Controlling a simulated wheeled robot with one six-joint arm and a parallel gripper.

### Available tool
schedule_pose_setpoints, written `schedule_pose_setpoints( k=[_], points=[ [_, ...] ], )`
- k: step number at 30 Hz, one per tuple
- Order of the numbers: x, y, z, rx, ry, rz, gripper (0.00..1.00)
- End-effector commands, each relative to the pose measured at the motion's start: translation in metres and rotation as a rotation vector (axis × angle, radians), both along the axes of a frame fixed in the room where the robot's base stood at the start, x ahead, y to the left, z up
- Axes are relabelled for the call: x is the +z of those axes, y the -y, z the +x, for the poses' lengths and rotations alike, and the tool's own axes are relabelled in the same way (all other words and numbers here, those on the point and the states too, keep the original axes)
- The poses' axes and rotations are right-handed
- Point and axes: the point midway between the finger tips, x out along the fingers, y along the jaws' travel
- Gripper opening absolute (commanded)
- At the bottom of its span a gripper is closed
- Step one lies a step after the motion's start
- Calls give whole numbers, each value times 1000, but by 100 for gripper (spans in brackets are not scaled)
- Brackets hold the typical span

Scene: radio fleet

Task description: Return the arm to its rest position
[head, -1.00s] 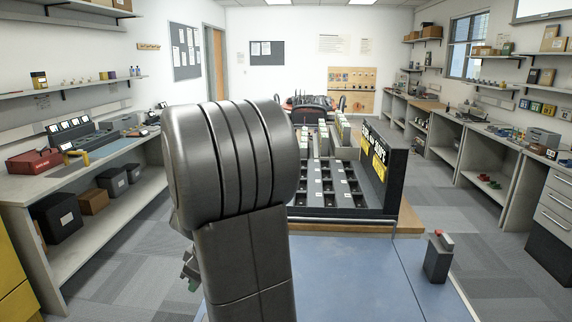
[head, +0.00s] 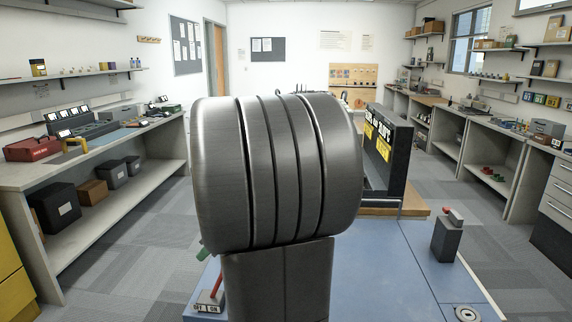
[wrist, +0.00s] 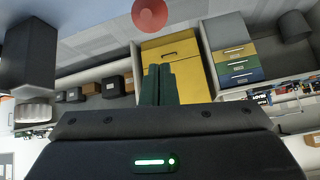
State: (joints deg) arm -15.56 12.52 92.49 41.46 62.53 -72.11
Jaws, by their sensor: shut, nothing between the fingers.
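My gripper (wrist: 160,85) shows in the wrist view, its two dark green fingers together with nothing between them. They point toward a yellow cabinet (wrist: 170,49) that is some way off, and touch nothing that I can see. In the head view my large dark grey arm link stands upright in the middle, close to the camera. It hides the gripper almost wholly there.
A grey post with a red switch (head: 447,238) is on the blue surface (head: 400,275). Workbenches line the left (head: 150,172) and right sides. Carpeted aisles between are clear.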

Motion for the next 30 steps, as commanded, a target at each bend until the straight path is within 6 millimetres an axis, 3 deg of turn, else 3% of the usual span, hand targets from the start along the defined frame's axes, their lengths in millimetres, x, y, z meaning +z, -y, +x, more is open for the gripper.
schedule_pose_setpoints(
  k=[17, 21, 30],
  points=[
    [7, 24, -1, 10, 48, 185, 0],
    [30, 44, -4, 10, 51, 190, 0],
    [58, 86, -11, 10, 51, 188, 0]
  ],
)
